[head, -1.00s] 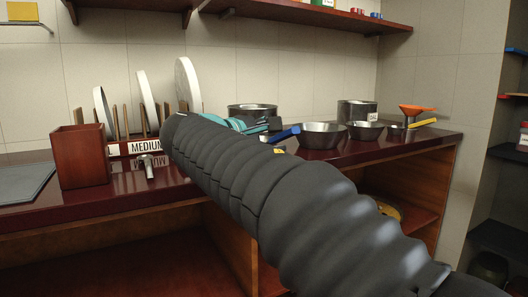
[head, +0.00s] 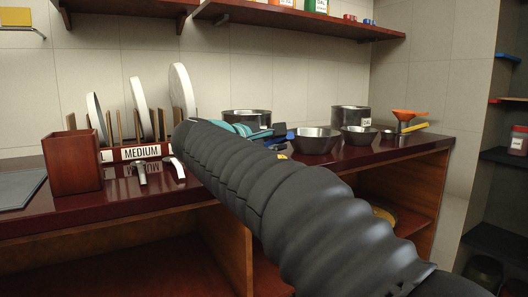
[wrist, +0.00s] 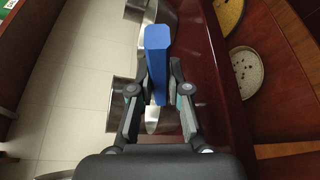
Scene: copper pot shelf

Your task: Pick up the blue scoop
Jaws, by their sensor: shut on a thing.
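The blue scoop shows in the wrist view as a thick blue handle (wrist: 157,62) between the two fingers of my gripper (wrist: 158,80). The fingers are shut on it from both sides. Bright metal shows beyond and below the handle, but I cannot tell which part belongs to the scoop. In the head view my dark arm hides most of my gripper (head: 262,136), and only a bit of blue (head: 279,140) shows beside it, next to a metal pan. I cannot tell whether the scoop touches the counter.
On the dark red counter (head: 90,212) stand a metal pan (head: 315,141), a smaller pan (head: 359,136), pots and an orange funnel (head: 408,114). At left are a wooden box (head: 72,161), a MEDIUM sign (head: 141,152) and a plate rack. A shelf (head: 300,22) hangs above.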

